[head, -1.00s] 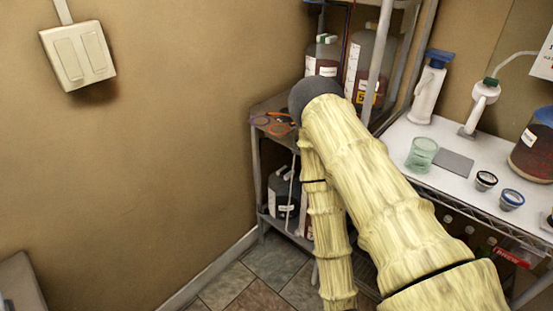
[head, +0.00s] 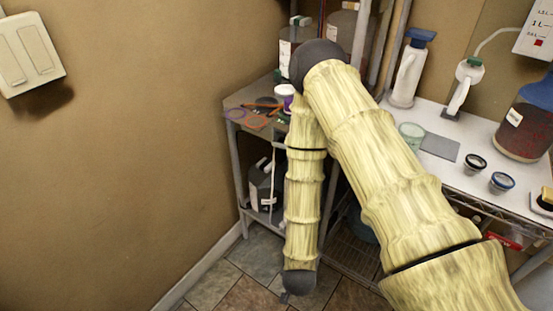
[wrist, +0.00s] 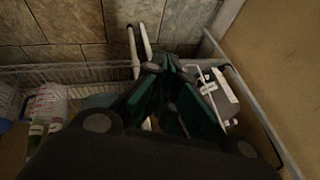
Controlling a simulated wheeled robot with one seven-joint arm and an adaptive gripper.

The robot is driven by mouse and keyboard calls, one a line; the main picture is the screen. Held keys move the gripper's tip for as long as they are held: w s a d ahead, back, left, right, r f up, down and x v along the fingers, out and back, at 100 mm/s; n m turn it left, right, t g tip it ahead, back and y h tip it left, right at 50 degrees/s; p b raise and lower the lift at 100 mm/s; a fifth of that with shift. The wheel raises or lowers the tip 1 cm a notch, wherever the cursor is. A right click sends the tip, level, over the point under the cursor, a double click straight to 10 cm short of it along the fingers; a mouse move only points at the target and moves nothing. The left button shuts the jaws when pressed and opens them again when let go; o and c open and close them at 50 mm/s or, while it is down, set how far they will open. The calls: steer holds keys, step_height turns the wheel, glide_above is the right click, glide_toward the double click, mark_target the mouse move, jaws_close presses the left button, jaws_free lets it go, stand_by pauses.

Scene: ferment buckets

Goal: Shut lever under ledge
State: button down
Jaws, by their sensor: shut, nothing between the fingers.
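My gripper (wrist: 168,64) shows in the wrist view with its dark teal fingers drawn together at the tips, holding nothing. In the head view its fingers cannot be made out; my arm's dark end joint hangs low in front of the corner shelf. A pale forked piece (wrist: 139,48) stands just beyond and left of the fingertips in the wrist view. It may be the lever, but I cannot tell, nor whether it is open or shut. The ledge may be the corner shelf's top board (head: 240,110); the space under it is partly hidden by my arm.
A dark jug with a white label (head: 262,188) stands on the lower shelf, close right of my fingers in the wrist view (wrist: 222,98). A wire rack (wrist: 70,72) lies left. The white bench (head: 440,175) holds bottles and small cups. Tiled floor (head: 215,283) is free at left.

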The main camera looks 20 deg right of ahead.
steer(key=w+a+r+m+t+h+b, duration=0.1)
steer(key=w+r+m+t+h, duration=0.1)
steer(key=w+r+m, duration=0.5)
steer(key=w+a+r+m+t+h, duration=0.2)
steer(key=w+r+m+h, duration=0.1)
steer(key=w+m, duration=0.65)
steer(key=w+a+r+m+g+h+b, duration=0.15)
steer(key=w+r+m+h, duration=0.45)
steer(key=r+m, duration=0.9)
steer(key=w+d+m+p, duration=0.1)
steer(key=w+d+p, duration=0.1)
steer(key=w+d, duration=0.4)
steer(key=shift+w+d+f+y+p, duration=0.3)
steer(key=shift+w+d+f+p, duration=0.1)
steer(key=shift+d, duration=0.3)
steer(key=shift+s, duration=0.1)
steer(key=shift+r, duration=0.1)
